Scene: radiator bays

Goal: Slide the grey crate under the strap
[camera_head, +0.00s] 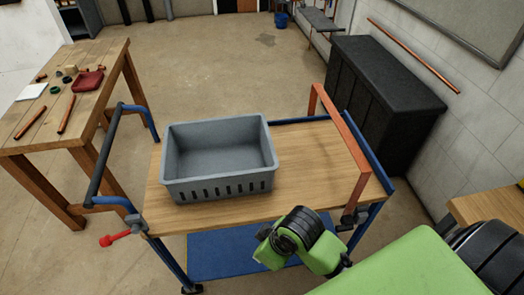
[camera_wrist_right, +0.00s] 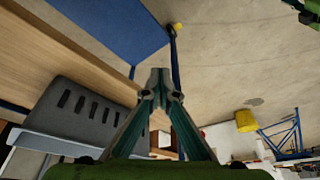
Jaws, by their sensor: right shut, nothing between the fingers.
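The grey crate (camera_head: 220,155) is an open, empty tub with slots in its near wall. It sits upright on the wooden top (camera_head: 300,190) of a blue cart, left of centre. The orange-red strap (camera_head: 340,135) stands as an arch across the cart's right end. A stretch of bare wood separates crate and strap. My right arm (camera_head: 318,245) reaches in at the cart's near edge. In the wrist view my right gripper (camera_wrist_right: 161,85) is shut and empty, with the slotted crate wall (camera_wrist_right: 85,110) to its left, apart from it. My left gripper is out of view.
The cart has a blue handle (camera_head: 100,150) at left and a blue lower shelf (camera_head: 240,255). A workbench (camera_head: 90,90) with copper pipes stands at left. A black cabinet (camera_head: 385,100) stands behind the strap. A red tool (camera_head: 117,238) lies on the floor.

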